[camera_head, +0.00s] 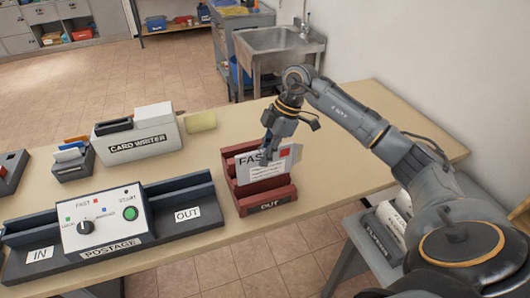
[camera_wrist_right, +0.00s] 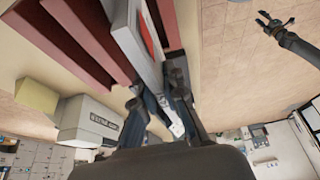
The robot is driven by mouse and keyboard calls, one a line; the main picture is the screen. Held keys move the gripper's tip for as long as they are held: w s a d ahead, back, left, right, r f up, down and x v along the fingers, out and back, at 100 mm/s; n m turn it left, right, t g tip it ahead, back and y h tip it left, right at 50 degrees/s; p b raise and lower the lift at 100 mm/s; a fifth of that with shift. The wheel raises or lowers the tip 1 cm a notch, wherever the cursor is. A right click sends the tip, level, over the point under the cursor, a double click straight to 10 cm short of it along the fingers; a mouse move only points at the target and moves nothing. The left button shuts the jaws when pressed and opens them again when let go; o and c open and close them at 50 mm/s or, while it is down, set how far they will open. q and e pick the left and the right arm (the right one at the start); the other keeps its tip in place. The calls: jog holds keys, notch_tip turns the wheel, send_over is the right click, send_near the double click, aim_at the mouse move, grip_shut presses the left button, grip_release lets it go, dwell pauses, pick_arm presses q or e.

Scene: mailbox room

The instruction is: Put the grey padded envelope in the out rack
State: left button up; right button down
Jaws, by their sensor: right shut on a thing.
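The grey padded envelope (camera_head: 270,172), with a white FAST label and a red square, stands upright in the dark red out rack (camera_head: 266,203), between its back and front walls. It also shows edge-on in the right wrist view (camera_wrist_right: 138,42), beside the red rack walls (camera_wrist_right: 75,45). My right gripper (camera_head: 268,153) is shut on the envelope's upper left part, above the rack. Whether the envelope's lower edge rests on the rack floor is hidden. My left gripper (camera_wrist_right: 275,20) shows small at the upper right of the right wrist view; its jaw opening is unclear.
The postage machine (camera_head: 100,222) stands left of the rack. The card writer (camera_head: 137,134), a yellow pad (camera_head: 201,121) and a small card holder (camera_head: 71,160) stand farther back. The table (camera_head: 358,130) is clear right of the rack. A lower side stand (camera_head: 372,250) holds another tray.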

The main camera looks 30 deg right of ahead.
aim_at(265, 178)
jog(key=shift+f, duration=0.45)
jog(key=shift+f+b, duration=0.9)
jog(key=shift+f, duration=0.75)
jog(key=shift+f+b, duration=0.7)
jog(key=shift+f, duration=0.9)
jog(key=shift+s+f+b, duration=0.15)
jog(key=shift+f+b, duration=0.15)
jog(key=shift+f, duration=0.4)
jog(key=c, duration=1.3)
grip_release()
jog(key=shift+c, duration=0.2)
jog(key=shift+w, duration=0.2)
